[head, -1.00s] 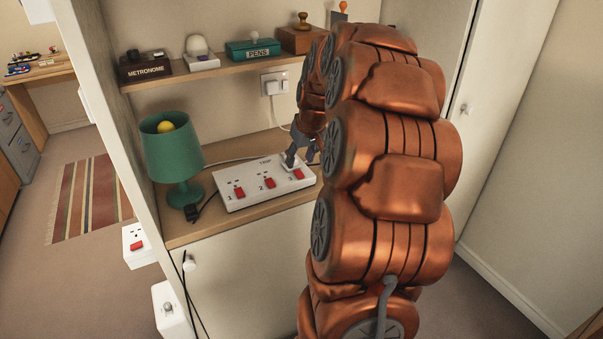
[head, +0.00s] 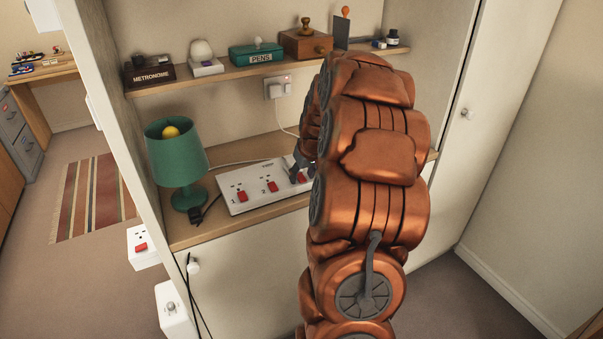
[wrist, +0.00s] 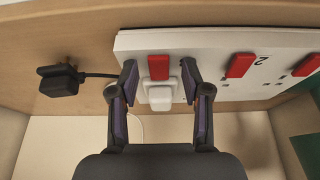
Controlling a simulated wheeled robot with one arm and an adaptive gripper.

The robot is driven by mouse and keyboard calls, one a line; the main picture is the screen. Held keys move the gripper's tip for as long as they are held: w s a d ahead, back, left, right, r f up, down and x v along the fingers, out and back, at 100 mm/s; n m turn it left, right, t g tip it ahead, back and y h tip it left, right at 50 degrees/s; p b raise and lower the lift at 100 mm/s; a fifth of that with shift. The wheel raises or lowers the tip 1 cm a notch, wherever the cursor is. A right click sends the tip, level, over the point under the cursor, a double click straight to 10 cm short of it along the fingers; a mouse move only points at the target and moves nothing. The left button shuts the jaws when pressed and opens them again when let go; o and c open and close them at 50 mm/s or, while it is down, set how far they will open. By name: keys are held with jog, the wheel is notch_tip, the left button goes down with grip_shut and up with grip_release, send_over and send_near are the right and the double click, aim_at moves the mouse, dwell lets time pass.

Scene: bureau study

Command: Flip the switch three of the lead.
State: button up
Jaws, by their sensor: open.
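The white extension lead (head: 256,198) lies on the lower shelf, with red switches numbered along it. Switch three (wrist: 158,67) is the red rocker at its right end, at left in the wrist view; the arm crowds it in the head view (head: 301,177). A white plug-like block (wrist: 159,95) sits beside switch three, over its socket position. My gripper (wrist: 159,72) is open, its two fingers apart on either side of switch three and the block. I cannot tell whether the fingertips touch the lead. Switch two (wrist: 240,65) and switch one (head: 241,196) are clear of the fingers.
A green lamp (head: 175,155) stands left of the lead. A loose black plug (wrist: 60,80) lies beyond the lead's end, its cable running towards it. The upper shelf (head: 225,75) holds a metronome box, a pens box and more above my gripper. A wall socket (head: 277,88) is behind.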

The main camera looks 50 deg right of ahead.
jog(key=shift+c, duration=0.4)
grip_shut()
jog(key=shift+w+d+b, duration=0.1)
jog(key=shift+w+b, duration=0.05)
jog(key=shift+b, duration=0.15)
jog(key=shift+w+r+g+y+b, duration=0.15)
jog(key=shift+g+y+b, duration=0.35)
jog(key=shift+g, duration=0.8)
jog(key=shift+o, duration=0.4)
grip_release()
